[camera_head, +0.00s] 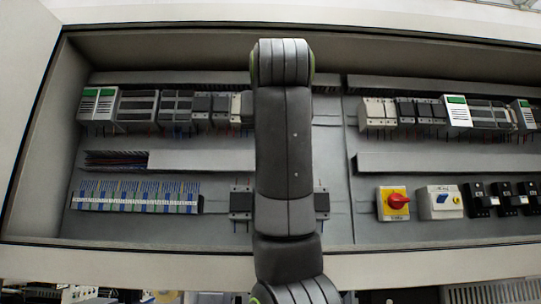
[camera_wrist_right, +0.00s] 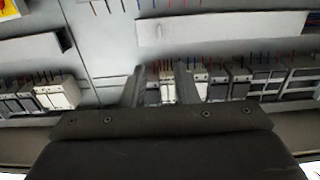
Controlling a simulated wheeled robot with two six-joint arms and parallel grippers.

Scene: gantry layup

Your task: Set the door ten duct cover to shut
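The pale grey duct cover (camera_head: 200,159) lies along the left wiring duct in the head view. At its left, a stretch of the duct is open and shows coloured wires (camera_head: 117,160). The cover's right end is hidden behind my arm. In the right wrist view, which looks upside down, the pale duct strip (camera_wrist_right: 215,31) runs across the upper right. My right gripper (camera_wrist_right: 160,80) has its two fingers apart in front of the upper device row, with no object held between them. It is hidden behind my arm in the head view. My left gripper is not in view.
Device rows (camera_head: 160,108) fill the cabinet above the duct, with blue-and-white terminal blocks (camera_head: 135,195) below it. A second duct (camera_head: 450,161) runs at the right, above a red-and-yellow rotary switch (camera_head: 396,202). The cabinet's lower frame edge (camera_head: 140,256) runs along the front.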

